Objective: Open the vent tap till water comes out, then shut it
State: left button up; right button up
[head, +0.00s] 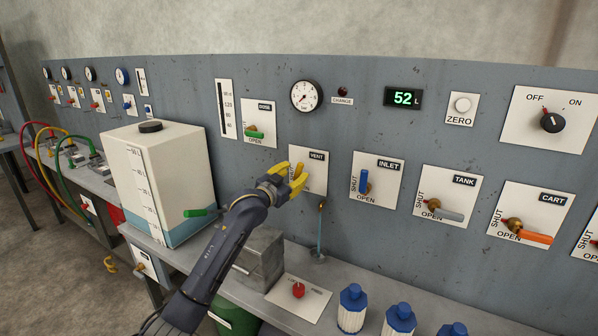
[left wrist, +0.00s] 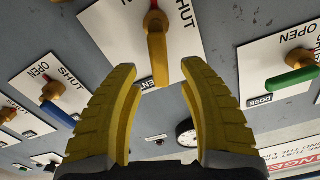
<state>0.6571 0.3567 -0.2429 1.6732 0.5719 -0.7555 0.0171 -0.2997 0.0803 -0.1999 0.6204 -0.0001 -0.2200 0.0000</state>
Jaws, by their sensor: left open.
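The vent tap has a yellow handle (left wrist: 158,60) on a brass-coloured hub, on a white plate marked VENT (head: 316,181). In the left wrist view, which is upside down, the handle lies alongside the word SHUT. My left gripper (head: 290,178) has yellow fingers and is open in front of this plate. In the left wrist view the handle's end lies between the fingertips, with a gap on each side. Below the plate is a small spout (head: 322,204) with a thin blue vertical line (head: 320,232) under it; I cannot tell whether this is water or a tube. My right gripper is out of view.
The inlet tap's blue handle (head: 364,181) is close on the right; the dosing tap's green handle (head: 254,134) is up left. A white tank (head: 160,175) stands left. A grey block (head: 260,258) and blue-capped bottles (head: 352,308) are on the bench. The display (head: 404,97) reads 52 L.

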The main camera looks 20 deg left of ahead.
aim_at(298, 171)
pick_arm(q)
jog(key=shift+x, duration=1.8)
jog(key=shift+c, duration=0.2)
grip_shut()
